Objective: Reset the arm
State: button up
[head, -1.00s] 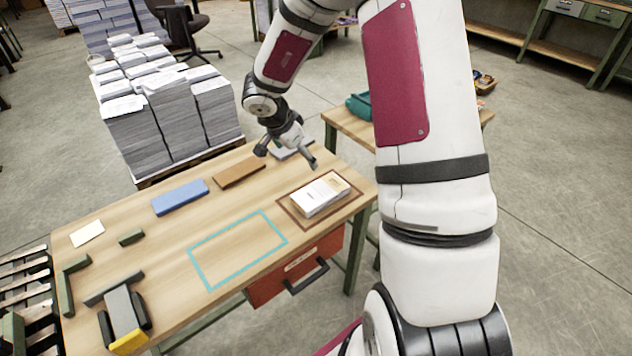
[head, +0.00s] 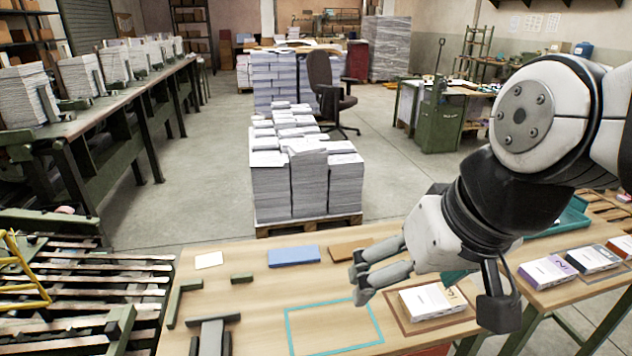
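My gripper (head: 360,284) hangs over the right part of the wooden table (head: 255,325), with its palm to the right and its two grey fingers pointing left. The fingertips stand apart with nothing visible between them, so it looks open and empty. My arm comes in from the upper right, bent at a large grey-and-white joint. The gripper appears left of and above a white paper stack (head: 425,301) in a brown frame; its exact height is unclear. My arm hides part of the table's right side.
A cyan outline (head: 288,332), a blue block (head: 293,256), a brown block (head: 350,250) and a white card (head: 208,260) lie on the table. Paper stacks on a pallet (head: 308,222) stand behind. A side table (head: 548,304) at right holds more packs. Open floor lies farther back.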

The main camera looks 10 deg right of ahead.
jog(key=s+d+f+g+h, duration=0.1)
jog(key=s+d, duration=0.2)
jog(key=s, duration=0.2)
jog(key=shift+s, duration=0.3)
